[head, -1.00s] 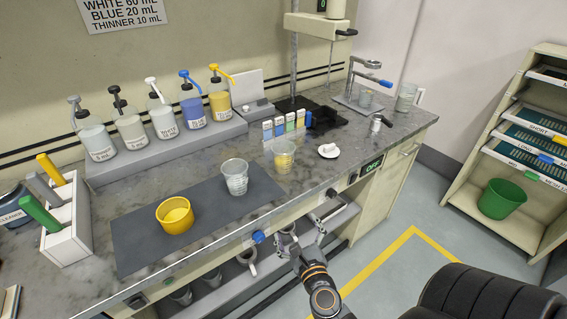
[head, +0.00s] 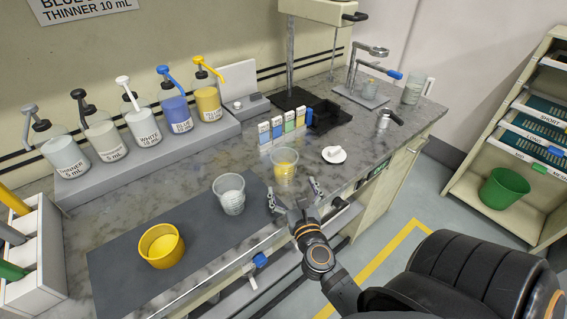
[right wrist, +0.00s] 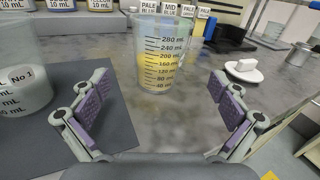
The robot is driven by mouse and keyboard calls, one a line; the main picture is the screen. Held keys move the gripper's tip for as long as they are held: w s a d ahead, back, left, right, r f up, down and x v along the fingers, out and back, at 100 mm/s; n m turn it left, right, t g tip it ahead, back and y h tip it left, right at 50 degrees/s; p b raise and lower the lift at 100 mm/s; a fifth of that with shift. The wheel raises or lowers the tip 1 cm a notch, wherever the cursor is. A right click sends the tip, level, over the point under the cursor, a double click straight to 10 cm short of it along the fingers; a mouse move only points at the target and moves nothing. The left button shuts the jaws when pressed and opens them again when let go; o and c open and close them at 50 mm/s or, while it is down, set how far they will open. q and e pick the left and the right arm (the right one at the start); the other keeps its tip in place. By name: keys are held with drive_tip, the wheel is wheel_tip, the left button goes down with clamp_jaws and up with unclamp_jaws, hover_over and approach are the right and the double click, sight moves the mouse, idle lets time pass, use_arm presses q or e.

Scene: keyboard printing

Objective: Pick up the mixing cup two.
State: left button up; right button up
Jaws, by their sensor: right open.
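A clear measuring cup with yellow contents (head: 284,167) stands upright on the grey stone counter. It also shows in the right wrist view (right wrist: 162,52), straight ahead between my fingers, with a scale up to 280 mL; I see no cup number on it. Another clear cup (head: 229,194) with whitish contents stands on the dark mat; in the right wrist view its label (right wrist: 20,75) reads No 1. My right gripper (head: 292,193) is open and empty at the counter's front edge, just short of the yellow-filled cup and not touching it. My left gripper is out of view.
A yellow bowl (head: 161,246) sits on the dark mat (head: 120,270). Colour sample cards (head: 285,127) stand behind the yellow-filled cup. A small white lidded dish (head: 334,155) lies to its right. Pump bottles (head: 140,120) line a raised grey shelf behind.

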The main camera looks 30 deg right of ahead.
sight(288, 175)
drive_tip(key=x, duration=0.2)
drive_tip(key=shift+w+d, duration=0.2)
drive_tip(key=shift+w, duration=0.15)
drive_tip(key=shift+w+f, duration=0.2)
drive_tip(key=shift+w+d+r+p, duration=0.2)
drive_tip(key=shift+w+r+p, duration=0.2)
drive_tip(key=shift+w+p, duration=0.2)
drive_tip(key=x, duration=0.3)
drive_tip(key=shift+w+d+f+p, duration=0.15)
drive_tip(key=shift+w+f+p, duration=0.1)
drive_tip(key=shift+w+p, duration=0.15)
drive_tip(key=shift+s, duration=0.1)
drive_tip(key=shift+c, duration=1.5)
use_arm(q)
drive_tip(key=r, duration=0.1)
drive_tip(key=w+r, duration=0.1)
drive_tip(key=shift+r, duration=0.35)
use_arm(e)
drive_tip(key=c, duration=1.1)
